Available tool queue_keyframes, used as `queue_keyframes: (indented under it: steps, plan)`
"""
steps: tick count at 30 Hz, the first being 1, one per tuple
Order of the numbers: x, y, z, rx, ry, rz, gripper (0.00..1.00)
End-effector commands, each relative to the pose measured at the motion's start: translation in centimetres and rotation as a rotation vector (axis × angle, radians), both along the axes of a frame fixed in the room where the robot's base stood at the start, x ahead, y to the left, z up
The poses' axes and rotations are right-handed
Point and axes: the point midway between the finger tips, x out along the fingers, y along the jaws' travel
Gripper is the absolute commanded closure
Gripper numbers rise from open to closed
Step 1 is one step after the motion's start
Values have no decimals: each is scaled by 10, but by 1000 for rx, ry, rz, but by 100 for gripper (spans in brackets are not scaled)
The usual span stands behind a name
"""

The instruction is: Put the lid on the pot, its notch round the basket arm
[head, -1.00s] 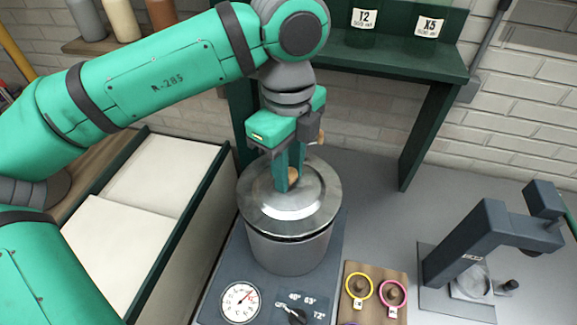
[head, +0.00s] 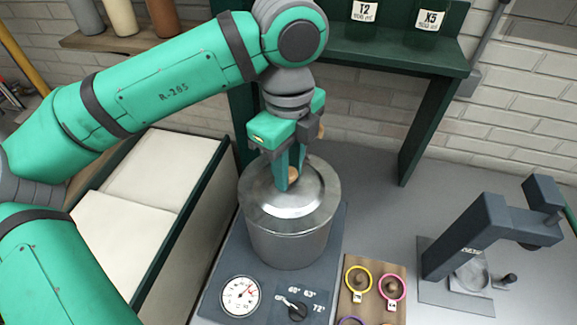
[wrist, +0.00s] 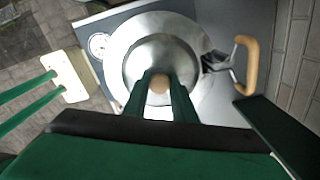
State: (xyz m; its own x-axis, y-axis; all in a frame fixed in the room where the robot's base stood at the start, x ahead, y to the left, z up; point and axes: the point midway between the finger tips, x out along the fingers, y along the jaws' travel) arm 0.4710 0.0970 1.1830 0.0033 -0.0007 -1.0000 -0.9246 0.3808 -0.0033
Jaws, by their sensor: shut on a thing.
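The steel pot (head: 290,245) stands on the dark heater plate. The domed steel lid (head: 305,203) sits level over the pot's mouth, and no gap shows at its rim in the head view. My gripper (head: 290,180) is shut on the lid's wooden knob (wrist: 160,84), with its green fingers pointing down. In the wrist view the lid (wrist: 135,62) lies beneath the fingers. A bracket with a wooden handle (wrist: 250,65) shows at the pot's right edge there, seemingly the basket arm. I cannot tell whether the notch is round it.
The heater's dial (head: 240,296) and knob (head: 297,311) are in front of the pot. A wooden board (head: 373,290) with coloured rings lies to the right, near a dark stand (head: 470,235). A green shelf (head: 400,60) rises behind. A white-lined bin (head: 130,230) is at left.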

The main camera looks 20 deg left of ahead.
Motion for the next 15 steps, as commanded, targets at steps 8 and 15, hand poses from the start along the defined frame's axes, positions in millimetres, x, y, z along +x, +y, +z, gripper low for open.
queue_keyframes:
  steps: [8, 15]
  plan:
    - [0, 0, -4, -2, 1, 0, 100]
    - [0, 0, -6, 0, 0, 1, 100]
